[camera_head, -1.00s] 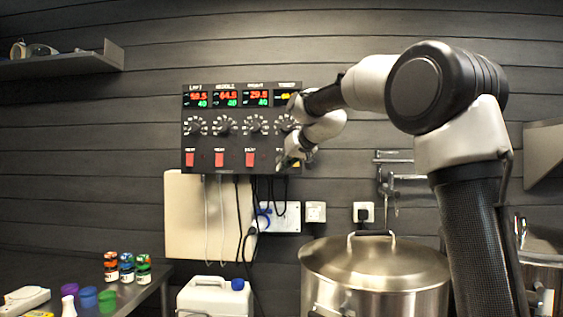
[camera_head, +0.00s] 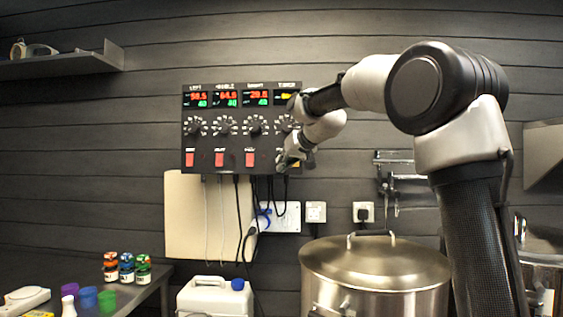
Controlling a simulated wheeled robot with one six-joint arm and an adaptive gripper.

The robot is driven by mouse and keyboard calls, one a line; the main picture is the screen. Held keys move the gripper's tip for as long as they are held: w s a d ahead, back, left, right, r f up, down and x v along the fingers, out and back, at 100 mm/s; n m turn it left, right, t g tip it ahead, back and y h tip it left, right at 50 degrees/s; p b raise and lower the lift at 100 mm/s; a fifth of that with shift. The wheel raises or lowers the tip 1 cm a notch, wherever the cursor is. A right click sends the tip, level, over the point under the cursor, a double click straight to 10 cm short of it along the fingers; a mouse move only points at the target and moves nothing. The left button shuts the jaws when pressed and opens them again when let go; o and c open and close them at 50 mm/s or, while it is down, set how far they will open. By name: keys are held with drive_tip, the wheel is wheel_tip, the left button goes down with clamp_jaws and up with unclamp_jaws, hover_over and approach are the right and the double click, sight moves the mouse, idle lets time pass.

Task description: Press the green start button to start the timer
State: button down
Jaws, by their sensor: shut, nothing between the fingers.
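The black control panel (camera_head: 241,129) hangs on the wall. It has several knobs, red switches and lit displays in columns. The timer display (camera_head: 287,98) at its top right shows yellow digits, partly covered by my arm. My gripper (camera_head: 284,163) is shut and empty, in front of the panel's lower right corner below the timer knob (camera_head: 284,122). The green start button cannot be made out; my gripper and wrist cover that part of the panel. I cannot tell whether the fingertips touch the panel.
Cables and a socket plate (camera_head: 281,217) hang below the panel. A large lidded steel pot (camera_head: 375,270) stands below my arm. A white canister (camera_head: 214,298) stands left of it. Small bottles (camera_head: 126,268) stand on a table at the left.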

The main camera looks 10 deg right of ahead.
drive_tip(key=shift+w, duration=0.15)
drive_tip(key=shift+w+d, duration=0.15)
drive_tip(key=shift+w, duration=0.15)
drive_tip(key=shift+w+d, duration=0.1)
drive_tip(key=shift+w, duration=0.25)
idle(0.6)
drive_tip(key=shift+s, duration=0.15)
drive_tip(key=shift+s+a, duration=0.25)
drive_tip(key=shift+s, duration=0.4)
drive_tip(key=s, duration=0.1)
drive_tip(key=s+a, duration=0.1)
drive_tip(key=s, duration=0.2)
drive_tip(key=shift+s+a, duration=0.25)
drive_tip(key=shift+s, duration=0.1)
idle(0.7)
